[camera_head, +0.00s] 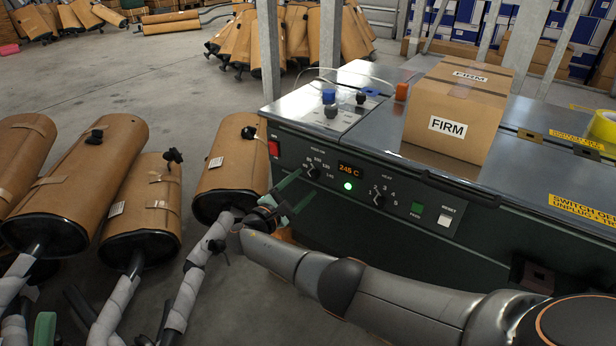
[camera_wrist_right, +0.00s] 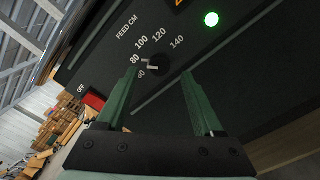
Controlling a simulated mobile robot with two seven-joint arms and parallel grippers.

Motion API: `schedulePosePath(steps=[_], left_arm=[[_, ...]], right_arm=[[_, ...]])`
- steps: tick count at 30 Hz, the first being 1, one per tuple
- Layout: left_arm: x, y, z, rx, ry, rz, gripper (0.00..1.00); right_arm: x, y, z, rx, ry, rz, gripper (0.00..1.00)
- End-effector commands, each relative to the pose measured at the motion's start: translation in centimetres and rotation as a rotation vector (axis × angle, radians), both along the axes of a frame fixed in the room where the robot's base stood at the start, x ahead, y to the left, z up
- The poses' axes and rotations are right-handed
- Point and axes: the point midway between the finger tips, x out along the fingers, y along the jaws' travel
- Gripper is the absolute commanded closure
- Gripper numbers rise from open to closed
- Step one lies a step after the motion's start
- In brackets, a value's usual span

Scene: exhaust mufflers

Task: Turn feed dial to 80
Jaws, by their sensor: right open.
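The feed dial (camera_wrist_right: 155,65) is a small black knob on the machine's dark front panel. In the right wrist view, printed numbers from 60 to 140 stand around it. Its white mark points left, toward the 60 and 80 side; the exact setting is hard to tell. In the head view the dial (camera_head: 314,173) sits left of the orange display. My right gripper (camera_wrist_right: 159,72) is open, its two green fingers apart on either side of the dial, with nothing between them but the knob area. In the head view, the right gripper (camera_head: 306,183) is close to the panel.
The panel also has a red switch (camera_head: 273,148), a "245 C" display (camera_head: 357,172), a lit green lamp (camera_head: 348,186), a heat dial (camera_head: 379,201) and a reset button (camera_head: 446,218). A FIRM carton (camera_head: 455,115) stands on top. Wrapped mufflers (camera_head: 85,170) crowd the left floor.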

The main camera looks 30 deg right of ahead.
Motion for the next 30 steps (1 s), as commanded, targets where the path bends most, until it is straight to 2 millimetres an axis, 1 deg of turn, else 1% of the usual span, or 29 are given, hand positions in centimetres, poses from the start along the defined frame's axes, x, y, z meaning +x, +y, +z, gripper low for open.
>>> schedulePosePath(steps=[1,6,9,12,15,18,30], left_arm=[[0.0,0.1,0.9,-0.003,-0.001,-0.001,0.5],[-0.1,0.3,2.0,-0.012,-0.009,-0.002,0.5],[-0.1,0.4,2.4,-0.014,-0.012,-0.005,0.5],[-0.2,0.4,2.5,-0.014,-0.014,-0.008,0.5],[-0.2,0.4,2.6,-0.013,-0.015,-0.01,0.5],[-0.2,0.4,2.6,-0.012,-0.015,-0.009,0.5],[-0.2,0.3,2.5,-0.012,-0.014,-0.009,0.5]], right_arm=[[-0.4,1.3,0.4,0.002,0.001,0.004,0.31],[-1.9,4.7,0.2,0.001,0.0,0.004,0.31],[-2.6,6.3,0.2,0.002,0.0,0.003,0.31],[-3.0,7.4,0.1,0.002,0.0,0.001,0.31],[-3.3,8.0,0.1,0.0,-0.001,0.001,0.31],[-3.4,8.2,0.0,0.0,-0.001,0.001,0.31],[-3.4,8.2,0.0,0.0,-0.001,0.001,0.31]])
